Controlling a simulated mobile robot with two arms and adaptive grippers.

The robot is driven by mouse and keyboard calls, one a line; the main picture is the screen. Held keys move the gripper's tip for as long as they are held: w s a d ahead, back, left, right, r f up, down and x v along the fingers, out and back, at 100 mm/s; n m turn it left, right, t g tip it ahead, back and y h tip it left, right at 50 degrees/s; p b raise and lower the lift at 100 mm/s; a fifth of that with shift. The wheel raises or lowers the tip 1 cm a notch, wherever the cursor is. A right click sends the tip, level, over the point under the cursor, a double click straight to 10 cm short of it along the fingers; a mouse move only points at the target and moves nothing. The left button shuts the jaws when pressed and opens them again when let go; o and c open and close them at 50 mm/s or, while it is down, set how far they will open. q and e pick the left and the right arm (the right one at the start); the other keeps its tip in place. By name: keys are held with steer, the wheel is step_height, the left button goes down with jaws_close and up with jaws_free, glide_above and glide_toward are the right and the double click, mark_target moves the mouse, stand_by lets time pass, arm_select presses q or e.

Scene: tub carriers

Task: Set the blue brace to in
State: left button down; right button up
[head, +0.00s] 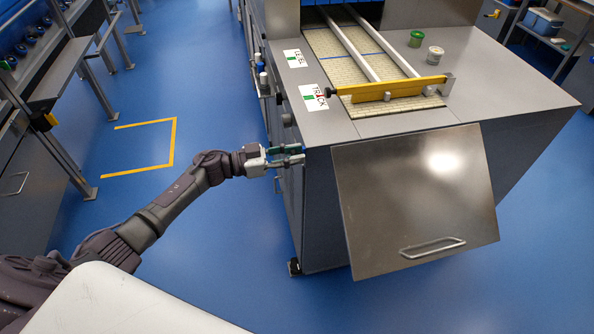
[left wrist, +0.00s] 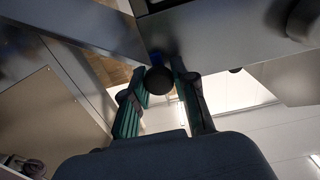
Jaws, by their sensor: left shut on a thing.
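My left gripper (head: 288,157) is at the left side of the grey cabinet (head: 400,128), near its front corner. In the left wrist view its green-padded fingers (left wrist: 162,78) are closed around a round black knob (left wrist: 160,81). A small dark blue part (left wrist: 156,59) shows just behind the knob, against the cabinet; it appears to be the blue brace, mostly hidden by the knob and fingers. In the head view the fingers hide the knob, and I cannot make out the brace there. My right gripper is in neither view.
A metal flap (head: 410,195) with a handle slopes down at the cabinet's front. On top are a track bed with a yellow bar (head: 390,90), a green cup (head: 416,39) and a white cup (head: 435,55). Blue floor (head: 225,215) is clear to the left, before a rack (head: 62,72).

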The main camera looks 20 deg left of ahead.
arm_select(q)
steer(key=shift+w+a+r, duration=0.2)
steer(key=shift+a, duration=0.05)
steer(key=c, duration=0.9)
jaws_free()
steer(key=shift+w+f, duration=0.1)
steer(key=shift+s+a+f, duration=0.1)
steer(key=shift+s, duration=0.15)
steer(key=v, duration=1.1)
steer(key=shift+s+a, duration=0.15)
steer(key=shift+a, duration=0.15)
